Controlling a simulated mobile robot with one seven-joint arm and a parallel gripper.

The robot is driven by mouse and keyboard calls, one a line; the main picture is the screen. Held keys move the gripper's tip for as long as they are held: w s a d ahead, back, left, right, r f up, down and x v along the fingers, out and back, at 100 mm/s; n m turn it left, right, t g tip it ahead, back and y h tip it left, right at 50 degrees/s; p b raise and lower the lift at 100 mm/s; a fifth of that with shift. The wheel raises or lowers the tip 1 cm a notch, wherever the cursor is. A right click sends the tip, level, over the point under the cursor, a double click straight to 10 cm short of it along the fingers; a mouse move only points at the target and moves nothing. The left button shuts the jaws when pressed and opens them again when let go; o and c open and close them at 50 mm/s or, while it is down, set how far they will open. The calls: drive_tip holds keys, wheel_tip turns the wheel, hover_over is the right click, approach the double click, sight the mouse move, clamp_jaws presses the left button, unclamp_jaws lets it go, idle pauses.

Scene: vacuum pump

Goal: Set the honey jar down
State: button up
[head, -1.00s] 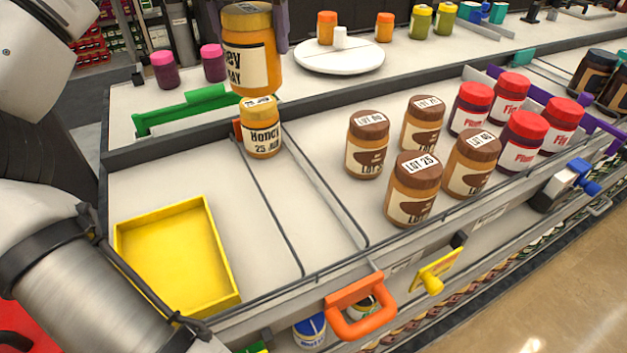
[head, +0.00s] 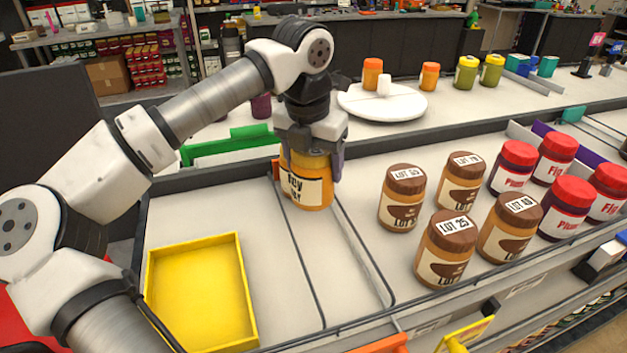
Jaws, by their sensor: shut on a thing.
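My gripper (head: 311,160) points down and is shut on a honey jar (head: 307,190) with an amber body and a cream label partly reading "AY". The jar is upright, low over or on the shelf (head: 270,260), in the lane between two thin dark rails. I cannot tell whether its base touches the shelf. The gripper covers its lid. The other honey jar, which stood at the back of this lane, is now almost wholly hidden behind the held jar and gripper.
Several brown-lidded jars (head: 447,248) stand right of the lane, with red-lidded jars (head: 513,166) beyond. A yellow tray (head: 249,300) lies left. A green bracket (head: 222,148) and a white turntable (head: 385,106) are behind. The lane's front is clear.

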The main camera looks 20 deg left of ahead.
sight(314, 186)
drive_tip(key=shift+f+p, duration=0.4)
drive_tip(key=shift+f, duration=2.15)
drive_tip(key=shift+f, duration=0.15)
drive_tip(key=o, duration=1.3)
drive_tip(key=r, duration=0.4)
drive_tip(key=s+r+b, duration=0.1)
drive_tip(key=r, duration=0.3)
drive_tip(key=r+b, duration=0.1)
drive_tip(key=r, duration=0.3)
drive_tip(key=shift+s+a+r, duration=0.1)
drive_tip(key=shift+s+a, duration=0.05)
drive_tip(key=shift+s, duration=0.25)
